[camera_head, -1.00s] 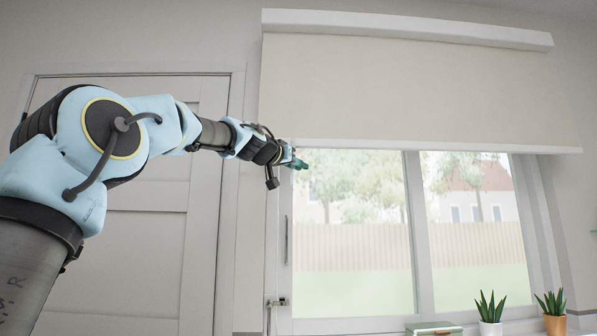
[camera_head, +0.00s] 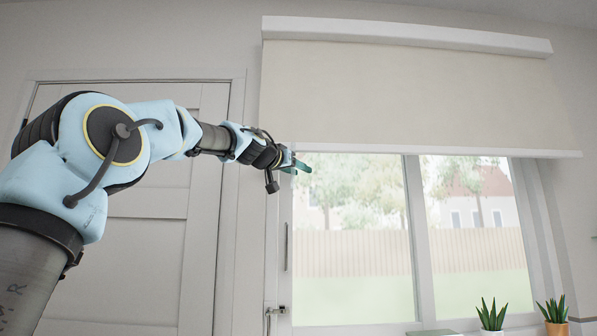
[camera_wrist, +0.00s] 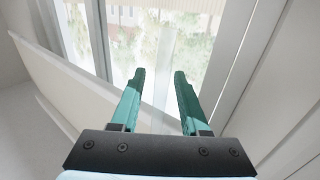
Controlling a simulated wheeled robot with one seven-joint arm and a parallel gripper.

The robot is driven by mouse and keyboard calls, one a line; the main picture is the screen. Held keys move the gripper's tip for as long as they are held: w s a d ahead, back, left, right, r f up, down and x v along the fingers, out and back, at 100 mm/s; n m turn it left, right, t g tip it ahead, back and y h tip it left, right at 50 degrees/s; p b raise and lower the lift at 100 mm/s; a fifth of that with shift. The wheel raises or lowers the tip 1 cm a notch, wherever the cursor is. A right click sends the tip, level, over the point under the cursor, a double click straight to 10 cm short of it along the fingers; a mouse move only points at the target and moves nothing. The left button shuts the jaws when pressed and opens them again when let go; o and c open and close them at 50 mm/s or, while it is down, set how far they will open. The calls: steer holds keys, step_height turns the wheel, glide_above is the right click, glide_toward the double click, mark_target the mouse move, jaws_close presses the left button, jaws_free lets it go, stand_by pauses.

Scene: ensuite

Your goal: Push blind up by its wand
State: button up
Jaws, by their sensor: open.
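The blind (camera_head: 410,95) is a pale roller sheet covering the upper part of the window. Its white bottom bar (camera_head: 440,150) runs across at about mid-height of the head view. My gripper (camera_head: 303,165) is at the left end of that bar, just under it, with its green fingers side-on. In the wrist view my gripper (camera_wrist: 158,75) is open, with a gap between the fingers. The blind's edge (camera_wrist: 75,78) slants past the left finger. A pale strip shows between the fingers; I cannot tell whether it is the wand or window frame. No wand is clearly visible.
The window (camera_head: 355,240) has a pale frame and looks onto a fence and trees. A panelled door (camera_head: 150,240) is at left, behind my arm. Two potted plants (camera_head: 491,316) stand on the sill at lower right. A handle (camera_head: 286,247) is on the window's left frame.

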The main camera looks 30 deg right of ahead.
steer(key=b+v, duration=0.8)
steer(key=v, duration=0.2)
steer(key=shift+s+a, duration=0.25)
steer(key=shift+a, duration=0.05)
steer(key=shift+w+f, duration=0.15)
steer(key=shift+w, duration=0.05)
steer(key=shift+s, duration=0.1)
steer(key=shift+p+x, duration=5.45)
steer(key=shift+p, duration=1.2)
jaws_close()
